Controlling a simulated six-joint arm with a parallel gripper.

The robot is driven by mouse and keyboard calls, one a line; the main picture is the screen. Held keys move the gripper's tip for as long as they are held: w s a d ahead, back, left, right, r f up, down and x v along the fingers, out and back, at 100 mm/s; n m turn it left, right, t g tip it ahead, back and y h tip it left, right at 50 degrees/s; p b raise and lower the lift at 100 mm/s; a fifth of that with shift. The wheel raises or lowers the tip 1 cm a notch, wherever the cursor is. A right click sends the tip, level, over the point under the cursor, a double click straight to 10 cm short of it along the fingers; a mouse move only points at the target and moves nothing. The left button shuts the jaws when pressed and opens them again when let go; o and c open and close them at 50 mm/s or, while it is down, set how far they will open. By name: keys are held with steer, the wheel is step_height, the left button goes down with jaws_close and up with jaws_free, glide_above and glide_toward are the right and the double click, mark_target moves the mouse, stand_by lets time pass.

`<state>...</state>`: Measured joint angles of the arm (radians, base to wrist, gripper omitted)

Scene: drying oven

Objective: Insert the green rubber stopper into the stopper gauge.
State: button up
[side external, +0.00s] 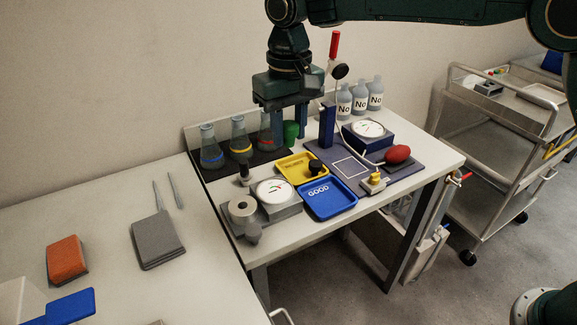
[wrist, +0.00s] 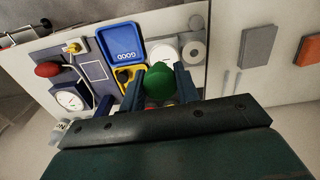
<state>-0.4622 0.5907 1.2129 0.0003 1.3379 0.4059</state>
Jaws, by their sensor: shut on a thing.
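The green rubber stopper (side external: 291,133) is held between the two fingers of my gripper (side external: 289,130), at the back of the small table, above its surface. In the wrist view the stopper (wrist: 159,83) shows between the fingertips (wrist: 160,88), its rounded end toward the camera. A grey unit with a round dial (side external: 274,190) and a white ring with a central hole (side external: 242,207) stands at the front left of the table; it looks like the stopper gauge. The ring shows no stopper in it. The gauge's ring also shows in the wrist view (wrist: 196,54). My gripper is behind and apart from it.
Flasks with blue (side external: 211,150), yellow (side external: 240,140) and red (side external: 266,135) bands stand close left of my gripper. A yellow tray (side external: 287,168) holds a black piece; the blue GOOD tray (side external: 328,198) is empty. A blue post (side external: 327,125) and another dial (side external: 368,129) stand right.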

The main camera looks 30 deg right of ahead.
steer(key=w+a+f, duration=0.6)
steer(key=a+f, duration=0.2)
steer(key=f, duration=0.3)
steer(key=shift+a+f, duration=0.15)
steer(key=shift+a, duration=0.05)
steer(key=shift+f, duration=0.2)
steer(key=shift+f, duration=2.3)
steer(key=shift+f, duration=0.85)
stand_by(0.5)
steer(key=o, duration=1.5)
steer(key=shift+w+r, duration=0.1)
steer(key=shift+r, duration=0.05)
step_height(320, 180, up, 8)
stand_by(0.7)
